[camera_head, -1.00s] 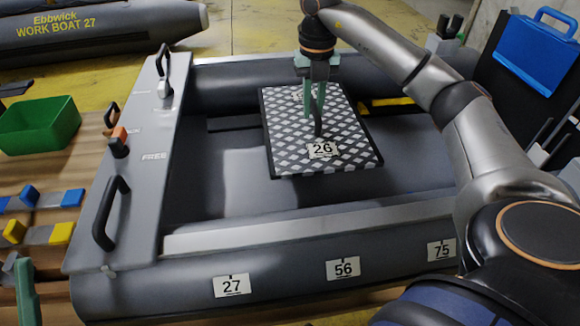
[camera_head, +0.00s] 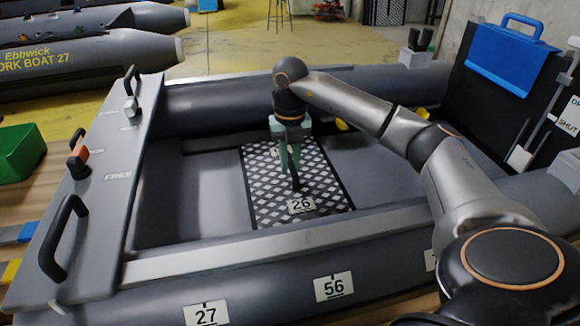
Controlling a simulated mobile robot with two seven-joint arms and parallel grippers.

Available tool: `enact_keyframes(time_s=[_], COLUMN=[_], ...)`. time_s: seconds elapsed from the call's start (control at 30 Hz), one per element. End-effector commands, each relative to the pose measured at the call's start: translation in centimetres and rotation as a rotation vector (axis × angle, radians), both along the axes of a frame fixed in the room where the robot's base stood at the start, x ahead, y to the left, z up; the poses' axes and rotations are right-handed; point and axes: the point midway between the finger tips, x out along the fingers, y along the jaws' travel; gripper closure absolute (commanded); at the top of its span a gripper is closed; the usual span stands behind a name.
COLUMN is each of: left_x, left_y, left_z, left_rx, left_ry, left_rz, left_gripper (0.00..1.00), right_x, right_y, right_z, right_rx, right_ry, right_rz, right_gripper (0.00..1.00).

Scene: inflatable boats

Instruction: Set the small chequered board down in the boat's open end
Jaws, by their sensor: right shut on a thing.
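The small chequered board (camera_head: 268,187), black with a light diamond pattern and a dark rim, carries a white "26" label. It lies roughly flat inside the grey boat (camera_head: 270,257), between the far and near tubes. I cannot tell whether it touches the boat's floor. My right gripper (camera_head: 290,168), with green fingers, points down over the board and is shut on its dark upright handle. The gripper and arm hide part of the board's far edge. My left gripper is not in view.
A grey panel with black handles (camera_head: 62,238) crosses the boat's left side. A green bin (camera_head: 20,153) stands at the left. Bare boat floor (camera_head: 190,190) lies left of the board.

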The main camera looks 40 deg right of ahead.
Motion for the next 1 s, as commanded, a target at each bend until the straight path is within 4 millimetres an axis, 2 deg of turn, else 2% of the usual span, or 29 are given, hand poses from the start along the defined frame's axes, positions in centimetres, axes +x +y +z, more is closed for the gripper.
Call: enact_keyframes(time_s=[0.33,0.37,0.63,0.87,1.0], left_x=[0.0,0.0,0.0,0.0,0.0], left_y=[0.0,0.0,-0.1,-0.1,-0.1], left_z=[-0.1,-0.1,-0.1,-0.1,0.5], left_rx=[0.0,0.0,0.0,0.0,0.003], left_ry=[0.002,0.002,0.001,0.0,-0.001], left_rz=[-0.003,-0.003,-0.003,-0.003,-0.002], left_gripper=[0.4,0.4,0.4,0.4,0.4], right_x=[0.1,0.0,0.0,0.0,0.1], right_y=[0.0,0.0,0.0,0.0,0.0], right_z=[-0.2,-0.4,-0.4,-0.3,0.9], right_rx=[0.0,0.0,0.0,0.0,0.0], right_ry=[-0.004,-0.001,-0.001,-0.001,-0.004], right_rz=[-0.001,-0.001,-0.001,0.0,-0.001], right_gripper=[1.0,0.8,0.51,0.51,0.51])
